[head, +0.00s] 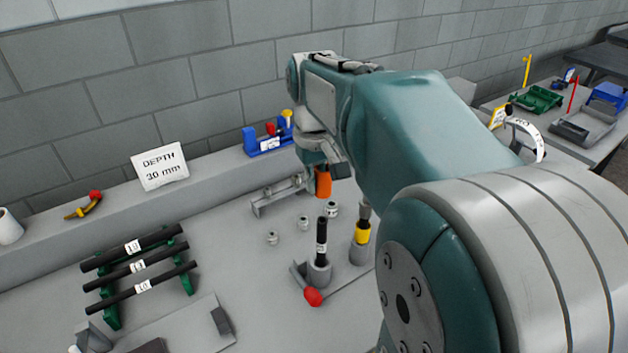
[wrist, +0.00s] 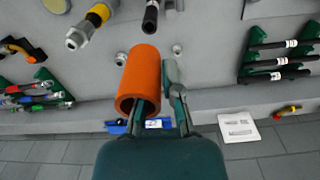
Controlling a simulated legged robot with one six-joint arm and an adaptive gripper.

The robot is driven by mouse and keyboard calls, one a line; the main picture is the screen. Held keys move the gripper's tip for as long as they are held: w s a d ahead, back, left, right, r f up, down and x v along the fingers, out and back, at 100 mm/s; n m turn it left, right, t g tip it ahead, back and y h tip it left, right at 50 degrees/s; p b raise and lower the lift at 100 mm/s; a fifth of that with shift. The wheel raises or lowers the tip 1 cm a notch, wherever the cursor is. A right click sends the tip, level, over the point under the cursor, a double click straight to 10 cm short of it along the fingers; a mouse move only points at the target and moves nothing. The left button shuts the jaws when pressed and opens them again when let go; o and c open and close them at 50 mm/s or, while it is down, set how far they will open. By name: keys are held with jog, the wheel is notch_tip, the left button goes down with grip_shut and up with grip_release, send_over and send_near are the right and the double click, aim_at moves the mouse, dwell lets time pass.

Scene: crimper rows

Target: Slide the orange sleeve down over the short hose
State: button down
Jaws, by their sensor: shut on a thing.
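The orange sleeve (head: 323,183) is in my gripper, which is shut on it; it also shows in the wrist view (wrist: 142,75). In the wrist view one finger of my gripper (wrist: 163,88) enters the sleeve's open end and the other lies along its outside. The short black hose (head: 321,236) with a white label stands upright in a grey holder (head: 318,272). In the wrist view the hose (wrist: 151,17) is beyond the sleeve's far end. The sleeve is held above the bench, behind the hose and apart from it.
A second upright fitting with a yellow band (head: 362,233) stands right of the hose. A red knob (head: 313,297) is in front of the holder. Several small metal fittings lie behind it. A green rack (head: 112,311) of black hoses and a "DEPTH 30 mm" card (head: 160,168) are left.

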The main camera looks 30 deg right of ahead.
aim_at(315, 170)
dwell(0.4)
jog(key=shift+f, duration=2.9)
jog(key=shift+f, duration=1.4)
jog(key=c, duration=0.7)
grip_release()
notch_tip(315, 170, up, 12)
jog(key=shift+f, duration=0.1)
jog(key=shift+a, duration=0.15)
